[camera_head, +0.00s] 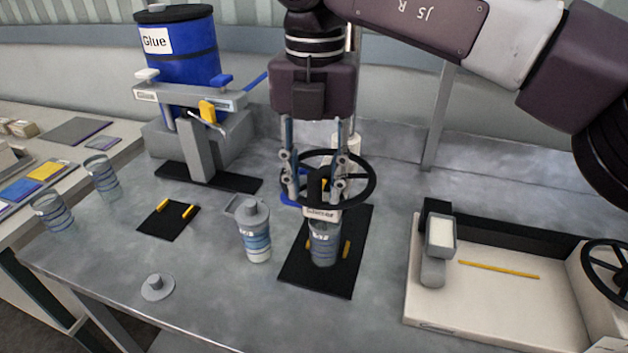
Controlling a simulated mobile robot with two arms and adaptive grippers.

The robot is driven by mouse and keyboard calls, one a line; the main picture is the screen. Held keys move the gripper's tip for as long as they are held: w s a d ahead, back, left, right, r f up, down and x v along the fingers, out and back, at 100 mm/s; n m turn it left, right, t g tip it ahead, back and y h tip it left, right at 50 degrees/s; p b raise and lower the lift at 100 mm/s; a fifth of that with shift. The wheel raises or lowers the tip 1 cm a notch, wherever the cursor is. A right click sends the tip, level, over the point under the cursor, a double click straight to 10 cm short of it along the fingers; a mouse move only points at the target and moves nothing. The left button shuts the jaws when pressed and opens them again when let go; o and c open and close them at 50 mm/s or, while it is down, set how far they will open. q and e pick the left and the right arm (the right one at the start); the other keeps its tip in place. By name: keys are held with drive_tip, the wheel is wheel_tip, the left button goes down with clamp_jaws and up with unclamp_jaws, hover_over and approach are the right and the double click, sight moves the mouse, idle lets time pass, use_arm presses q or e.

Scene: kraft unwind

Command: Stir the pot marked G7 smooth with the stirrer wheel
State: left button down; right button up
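The stirrer wheel (358,193) is a black ring with a dark upright hub and a light labelled block below it. It stands over a ribbed, see-through pot (324,248) on a black mat with yellow guides. The pot's label is too small to read. My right gripper (317,190) points straight down inside the ring, its fingers on either side of the hub. I cannot tell whether they press on it. Another pot (257,240) with a grey lid stands upright just left of the mat; its label is also unclear. My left gripper is out of view.
A blue glue drum (180,55) stands behind a grey clamp frame at the back left. A small black mat (168,220) is empty, and a loose grey lid (157,287) lies near the front edge. A walled pale tray station (480,310) fills the right.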

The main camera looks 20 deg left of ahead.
drive_tip(key=shift+a+r, duration=0.1)
drive_tip(key=shift+r, duration=3.5)
